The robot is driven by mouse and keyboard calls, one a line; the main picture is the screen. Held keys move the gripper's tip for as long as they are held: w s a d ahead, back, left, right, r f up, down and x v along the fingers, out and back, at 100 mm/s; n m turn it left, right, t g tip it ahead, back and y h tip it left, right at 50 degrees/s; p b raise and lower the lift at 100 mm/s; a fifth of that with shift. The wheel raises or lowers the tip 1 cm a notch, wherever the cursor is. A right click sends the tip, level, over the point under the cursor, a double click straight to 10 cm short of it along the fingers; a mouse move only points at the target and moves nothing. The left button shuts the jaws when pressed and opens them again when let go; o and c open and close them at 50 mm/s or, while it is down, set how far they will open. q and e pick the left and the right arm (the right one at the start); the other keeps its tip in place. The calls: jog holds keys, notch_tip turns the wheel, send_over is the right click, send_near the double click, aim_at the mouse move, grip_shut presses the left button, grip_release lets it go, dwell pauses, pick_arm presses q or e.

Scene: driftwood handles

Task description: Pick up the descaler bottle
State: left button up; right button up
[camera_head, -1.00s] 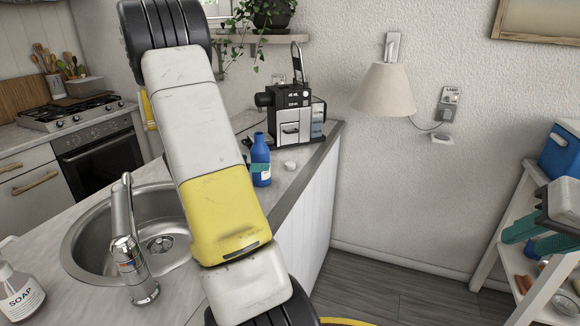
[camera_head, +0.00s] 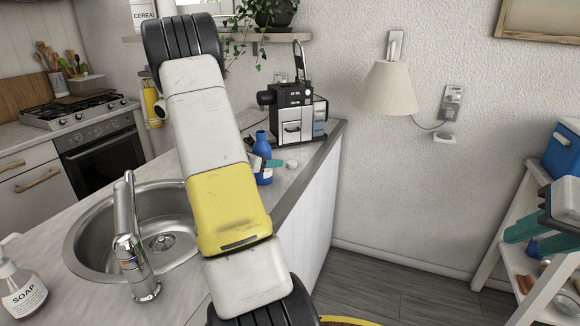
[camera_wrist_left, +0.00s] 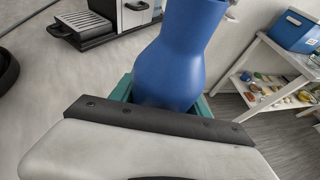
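The blue descaler bottle (camera_head: 264,175) stands upright on the counter, in front of the black coffee machine; its label is not readable. In the left wrist view the bottle (camera_wrist_left: 172,65) fills the upper middle, between the two teal fingers of my left gripper (camera_wrist_left: 163,97). The fingers are apart, one on each side of the bottle; firm contact is not visible. In the head view my left arm hides most of that gripper, and one teal fingertip shows across the bottle. My right gripper (camera_head: 543,232) is at the right edge by the shelf, teal fingers apart, apparently empty.
The coffee machine (camera_head: 298,115) stands close behind the bottle, and a small white object (camera_head: 292,164) lies beside it. The sink (camera_head: 160,225) with its tap and a soap bottle (camera_head: 22,288) are at the left. A white shelf (camera_head: 520,255) stands at the right.

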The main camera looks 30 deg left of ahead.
aim_at(263, 132)
pick_arm(q)
grip_shut()
jog(key=shift+r, duration=0.15)
jog(key=shift+r, duration=4.8)
